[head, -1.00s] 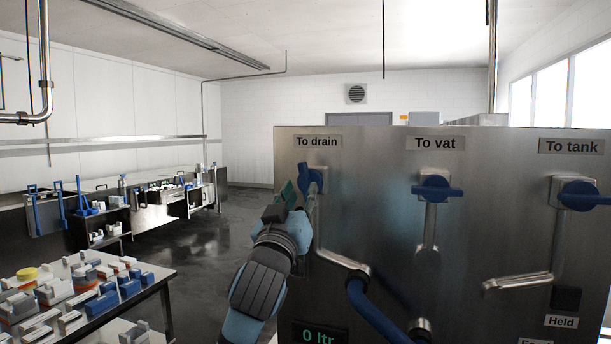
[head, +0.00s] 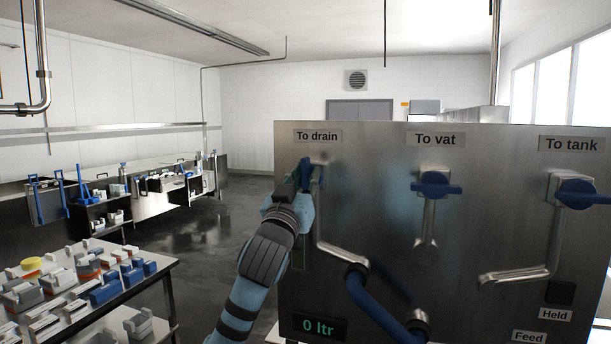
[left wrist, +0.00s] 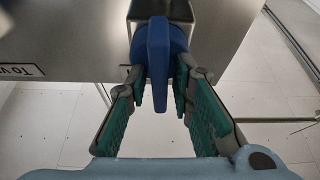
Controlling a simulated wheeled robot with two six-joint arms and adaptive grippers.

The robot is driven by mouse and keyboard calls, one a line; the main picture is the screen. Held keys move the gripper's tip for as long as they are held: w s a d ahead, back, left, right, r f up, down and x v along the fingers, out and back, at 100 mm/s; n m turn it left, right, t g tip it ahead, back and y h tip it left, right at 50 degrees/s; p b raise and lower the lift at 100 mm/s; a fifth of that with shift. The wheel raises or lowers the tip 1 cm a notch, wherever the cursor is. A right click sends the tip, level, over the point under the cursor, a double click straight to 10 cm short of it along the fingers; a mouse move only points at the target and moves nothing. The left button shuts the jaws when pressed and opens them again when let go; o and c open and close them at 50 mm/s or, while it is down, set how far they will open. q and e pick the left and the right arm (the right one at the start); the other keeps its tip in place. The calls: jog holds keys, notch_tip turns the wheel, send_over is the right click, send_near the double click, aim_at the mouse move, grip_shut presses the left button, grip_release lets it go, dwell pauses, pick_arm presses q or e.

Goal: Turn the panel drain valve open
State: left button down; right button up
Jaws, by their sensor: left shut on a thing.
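The drain valve's blue handle (left wrist: 158,60) is under the "To drain" label (head: 318,136) at the panel's upper left. In the head view its knob (head: 318,172) is mostly hidden by my gripper, so I cannot tell its exact angle there. My left gripper (head: 304,178) is at the handle. In the left wrist view the gripper (left wrist: 165,95) has its green-padded fingers on both sides of the handle, shut on it. My right gripper is out of view.
The "To vat" valve (head: 436,188) and "To tank" valve (head: 578,194) sit to the right on the same steel panel (head: 490,240). A display (head: 318,327) reads 0 ltr. A blue hose (head: 380,312) runs below. A table with several moulds (head: 70,285) stands at left.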

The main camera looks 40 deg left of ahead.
pick_arm(q)
jog(key=shift+r+m+h, duration=0.1)
jog(key=shift+m+h, duration=0.3)
jog(key=shift+m, duration=0.2)
jog(key=c, duration=1.7)
grip_release()
jog(key=shift+o, duration=0.2)
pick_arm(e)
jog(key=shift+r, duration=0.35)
pick_arm(q)
jog(key=shift+s, duration=0.1)
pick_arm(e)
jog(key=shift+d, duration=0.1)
pick_arm(q)
jog(key=v, duration=1.2)
jog(key=shift+f, duration=0.25)
